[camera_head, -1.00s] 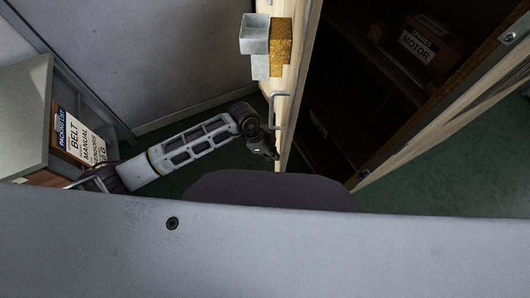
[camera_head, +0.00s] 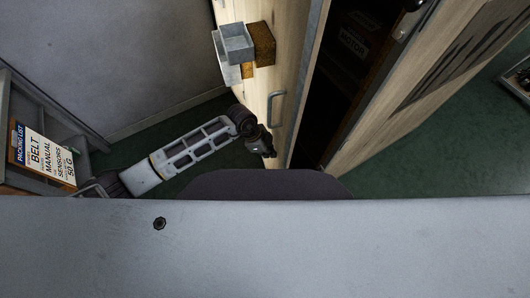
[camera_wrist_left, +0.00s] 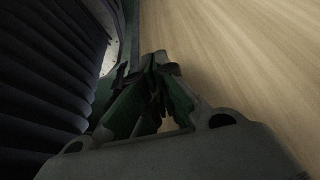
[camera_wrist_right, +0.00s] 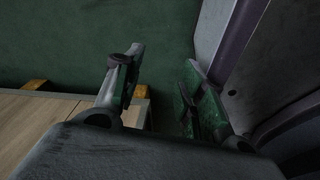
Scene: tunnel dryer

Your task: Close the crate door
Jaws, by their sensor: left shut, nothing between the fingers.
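The wooden crate door (camera_head: 262,92) stands partly open in the head view, with a dark gap between it and the crate body (camera_head: 400,100). A grey handle (camera_head: 271,106) is on its outer face. My left gripper (camera_head: 270,153) is shut and empty, at the lower part of the door's outer face near its free edge. The left wrist view shows its fingers (camera_wrist_left: 158,62) together close beside the pale wood; contact is hard to tell. My right gripper is outside the head view; in the right wrist view its fingers (camera_wrist_right: 155,75) are apart with nothing between them.
A metal box and wooden blocks (camera_head: 240,45) are fixed on the door's outer face. A packing list (camera_head: 45,155) reading belt, manual, sensors lies at the left. A labelled box (camera_head: 355,38) sits inside the dark crate. Green floor shows right of the crate.

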